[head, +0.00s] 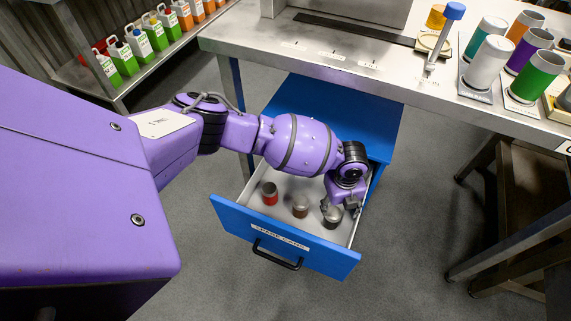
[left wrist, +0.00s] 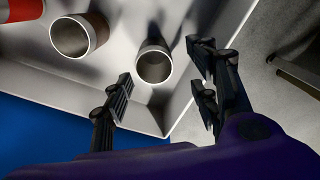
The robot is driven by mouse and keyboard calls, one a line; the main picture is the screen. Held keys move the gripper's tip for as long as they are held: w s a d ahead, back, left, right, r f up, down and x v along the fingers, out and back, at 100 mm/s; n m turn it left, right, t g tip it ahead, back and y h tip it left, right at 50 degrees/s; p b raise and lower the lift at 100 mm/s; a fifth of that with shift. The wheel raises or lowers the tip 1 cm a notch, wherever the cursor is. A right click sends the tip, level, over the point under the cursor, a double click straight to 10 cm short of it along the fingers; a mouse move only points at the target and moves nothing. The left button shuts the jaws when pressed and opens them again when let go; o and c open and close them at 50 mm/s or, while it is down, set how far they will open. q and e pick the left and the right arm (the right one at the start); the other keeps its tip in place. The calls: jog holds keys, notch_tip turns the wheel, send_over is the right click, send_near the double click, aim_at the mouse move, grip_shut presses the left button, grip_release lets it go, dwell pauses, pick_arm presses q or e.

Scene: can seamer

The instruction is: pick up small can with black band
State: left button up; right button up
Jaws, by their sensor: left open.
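The small can with a black band (head: 332,218) stands in the open blue drawer, at the right of a row of three cans. In the left wrist view (left wrist: 153,64) I see its open top, and its band is mostly in shadow. My left gripper (head: 343,205) is open above the drawer's right end, close to this can; it also shows in the left wrist view (left wrist: 163,78). Its fingers lie on either side, and the can is a little beyond the fingertips. I cannot tell whether they touch it. My right gripper is not in view.
A brown-banded can (head: 300,207) and a red-banded can (head: 269,193) stand left of it in the drawer (head: 285,236). The drawer's walls are near the gripper. The steel bench (head: 400,80) above holds larger coloured cans (head: 490,62).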

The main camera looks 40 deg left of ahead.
aim_at(334, 213)
pick_arm(q)
jog(key=shift+s+a+r+m, duration=0.15)
jog(key=shift+s+m, duration=0.05)
jog(key=shift+m, duration=0.2)
jog(key=shift+s+f, duration=0.1)
jog(key=shift+f, duration=0.15)
notch_tip(334, 213, down, 3)
jog(key=shift+a+f+b, duration=0.1)
jog(key=shift+f+b, duration=0.1)
jog(key=shift+b, duration=0.4)
notch_tip(334, 213, down, 4)
jog(key=shift+a+r+b, duration=0.1)
jog(key=shift+r+b, duration=0.05)
jog(key=shift+b, duration=0.5)
jog(key=shift+f, duration=0.2)
jog(key=shift+r, duration=0.1)
jog(key=c, duration=0.8)
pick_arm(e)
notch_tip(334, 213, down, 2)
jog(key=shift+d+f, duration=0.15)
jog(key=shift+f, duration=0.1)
